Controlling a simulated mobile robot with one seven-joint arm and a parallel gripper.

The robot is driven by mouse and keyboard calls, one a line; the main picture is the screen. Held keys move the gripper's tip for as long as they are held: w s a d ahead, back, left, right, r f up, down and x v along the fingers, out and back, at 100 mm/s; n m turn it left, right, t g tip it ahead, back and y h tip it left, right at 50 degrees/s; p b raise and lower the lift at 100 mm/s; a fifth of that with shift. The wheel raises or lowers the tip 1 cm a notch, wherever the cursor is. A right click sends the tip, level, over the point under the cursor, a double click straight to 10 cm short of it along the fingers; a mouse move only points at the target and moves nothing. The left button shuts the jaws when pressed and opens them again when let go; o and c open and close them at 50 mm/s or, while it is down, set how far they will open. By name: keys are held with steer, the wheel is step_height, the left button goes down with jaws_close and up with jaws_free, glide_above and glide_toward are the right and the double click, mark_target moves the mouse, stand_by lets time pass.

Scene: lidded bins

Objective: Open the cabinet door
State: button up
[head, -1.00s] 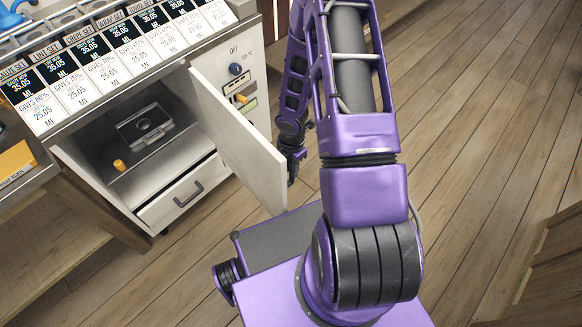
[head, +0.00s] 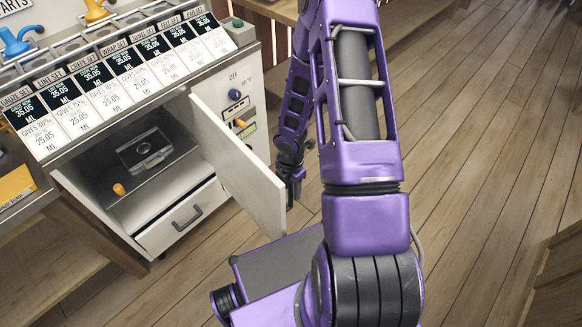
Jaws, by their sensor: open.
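The cabinet door (head: 238,165) is a pale panel that stands swung out from the front of the white cabinet, with its hinge side at the upper left. The cabinet's inside (head: 135,165) is plainly visible, with a dark metal box (head: 145,150) and a small orange piece (head: 118,189) in it. My gripper (head: 294,190) is at the door's free right edge, just beyond it in the head view. It is open. The door's edge partly hides the fingers, and I cannot tell whether they touch the door.
A knob (head: 234,95) and labels sit on the panel right of the door. A wooden bench (head: 30,200) stands at the left. The wooden floor (head: 460,200) at the right is clear.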

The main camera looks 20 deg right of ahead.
step_height(320, 180, up, 15)
steer(key=p, duration=0.1)
steer(key=shift+r, duration=0.1)
stand_by(0.5)
